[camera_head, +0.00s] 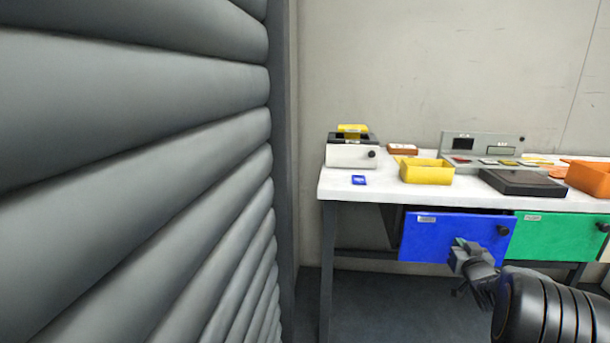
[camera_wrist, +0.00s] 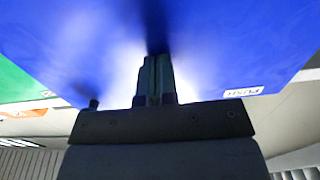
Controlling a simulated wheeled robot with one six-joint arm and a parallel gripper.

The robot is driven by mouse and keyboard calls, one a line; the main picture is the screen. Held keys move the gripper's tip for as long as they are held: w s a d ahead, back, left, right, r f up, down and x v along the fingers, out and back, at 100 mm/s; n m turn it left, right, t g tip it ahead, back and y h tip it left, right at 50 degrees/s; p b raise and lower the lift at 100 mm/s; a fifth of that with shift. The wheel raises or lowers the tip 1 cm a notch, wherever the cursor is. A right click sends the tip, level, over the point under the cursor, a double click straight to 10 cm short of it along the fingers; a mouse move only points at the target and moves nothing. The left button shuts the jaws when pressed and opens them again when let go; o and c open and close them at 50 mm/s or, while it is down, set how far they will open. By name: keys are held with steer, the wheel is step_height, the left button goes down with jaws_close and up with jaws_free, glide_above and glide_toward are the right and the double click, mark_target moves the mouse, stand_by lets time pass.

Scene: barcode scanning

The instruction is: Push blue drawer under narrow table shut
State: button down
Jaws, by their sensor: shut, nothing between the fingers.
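The blue drawer (camera_head: 440,235) hangs under the left part of the white table (camera_head: 335,190). Its front has a label at upper left and a dark knob (camera_head: 503,230) at upper right. A dark gap and side show left of the front, which seems to stand out from the frame. My gripper (camera_head: 460,246) is shut and empty, in front of the lower middle of the drawer front. In the wrist view the shut fingers (camera_wrist: 155,72) point at the blue face (camera_wrist: 220,50), very close; I cannot tell whether they touch. That view also shows the knob (camera_wrist: 93,103) and a "PUSH" label (camera_wrist: 243,92).
A green drawer (camera_head: 560,235) sits right of the blue one. On the table are a white device (camera_head: 350,156), a yellow bin (camera_head: 427,174), a dark flat box (camera_head: 522,183) and an orange bin (camera_head: 592,178). A large grey ribbed surface (camera_head: 130,170) fills the left.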

steer(key=shift+w+d+p, duration=0.15)
steer(key=shift+w, duration=0.95)
steer(key=shift+w+d+p, duration=0.1)
steer(key=shift+w+p, duration=0.05)
steer(key=shift+w, duration=0.95)
steer(key=s+a, duration=0.1)
steer(key=s, duration=1.2)
steer(key=shift+a+b, duration=0.35)
steer(key=shift+b, duration=0.05)
steer(key=s+a+r+g+p, duration=0.1)
steer(key=a+r+g+p, duration=0.1)
steer(key=a+r+p, duration=0.35)
steer(key=s+a+r+g+h+p, duration=0.1)
steer(key=s+a+r+g+p, duration=0.1)
steer(key=r+p, duration=0.6)
steer(key=s+a+r+g+p, duration=0.1)
steer(key=a+r+g+p, duration=0.15)
steer(key=r+p, duration=0.45)
steer(key=s+a+r+n+g+y+p, duration=0.1)
steer(key=s+a+r+g+y+p, duration=0.2)
steer(key=s+a+r+g+p, duration=0.4)
steer(key=s+a+r+p, duration=0.7)
steer(key=s+a+p, duration=0.3)
steer(key=s+p, duration=0.1)
steer(key=shift+r+n+g+y, duration=0.3)
steer(key=shift+n+g, duration=0.05)
steer(key=shift+n, duration=0.05)
